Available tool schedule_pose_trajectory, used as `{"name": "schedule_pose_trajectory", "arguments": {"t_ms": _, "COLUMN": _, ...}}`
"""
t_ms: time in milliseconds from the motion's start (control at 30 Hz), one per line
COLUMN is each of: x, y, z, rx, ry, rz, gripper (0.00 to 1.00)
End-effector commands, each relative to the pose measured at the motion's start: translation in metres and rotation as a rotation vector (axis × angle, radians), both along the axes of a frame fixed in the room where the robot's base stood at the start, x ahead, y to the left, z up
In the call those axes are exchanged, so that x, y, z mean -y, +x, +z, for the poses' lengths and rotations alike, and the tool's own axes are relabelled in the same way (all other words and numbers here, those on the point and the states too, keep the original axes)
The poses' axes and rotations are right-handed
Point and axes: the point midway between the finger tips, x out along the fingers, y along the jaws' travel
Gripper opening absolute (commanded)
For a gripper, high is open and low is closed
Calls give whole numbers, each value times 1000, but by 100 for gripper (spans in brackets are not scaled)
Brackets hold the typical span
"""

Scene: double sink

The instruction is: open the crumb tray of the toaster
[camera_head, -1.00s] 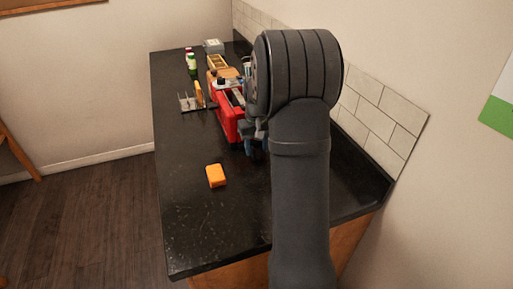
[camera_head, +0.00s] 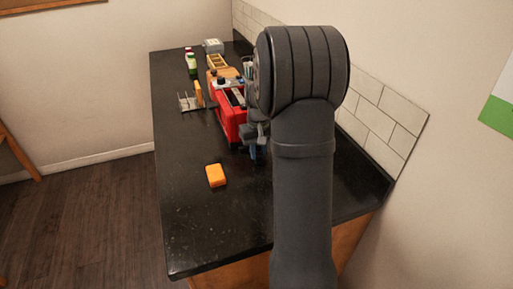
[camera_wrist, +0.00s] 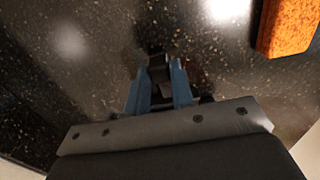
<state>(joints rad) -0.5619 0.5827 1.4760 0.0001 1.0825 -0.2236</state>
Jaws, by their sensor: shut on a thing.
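The red toaster (camera_head: 231,121) stands on the dark counter in the head view, left of my arm, its right side partly hidden by the arm. My gripper (camera_head: 256,152) is low at the toaster's near right end. In the wrist view my gripper (camera_wrist: 158,80) has its two blue fingers closed on a small dark piece (camera_wrist: 157,62), which appears to be part of the crumb tray. The rest of the tray is hidden or too dark to make out, so I cannot tell how far out it is.
An orange sponge (camera_head: 216,175) lies on the counter (camera_head: 205,235) in front of the toaster; it also shows in the wrist view (camera_wrist: 287,25). A rack (camera_head: 190,102), bottles (camera_head: 192,65) and boxes stand farther back. A tiled wall (camera_head: 372,115) borders the right.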

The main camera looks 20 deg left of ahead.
Motion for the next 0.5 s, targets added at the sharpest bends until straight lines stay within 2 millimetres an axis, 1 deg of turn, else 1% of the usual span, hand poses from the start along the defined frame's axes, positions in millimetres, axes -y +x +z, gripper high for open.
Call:
{"name": "schedule_pose_trajectory", "arguments": {"t_ms": 33, "x": 8, "y": -8, "z": 1, "rx": -1, "ry": -1, "rz": -1, "gripper": 0}}
{"name": "schedule_pose_trajectory", "arguments": {"t_ms": 300, "x": 54, "y": -54, "z": 1, "rx": -1, "ry": -1, "rz": -2, "gripper": 0}}
{"name": "schedule_pose_trajectory", "arguments": {"t_ms": 500, "x": 81, "y": -81, "z": 1, "rx": 0, "ry": 0, "rz": -2, "gripper": 0}}
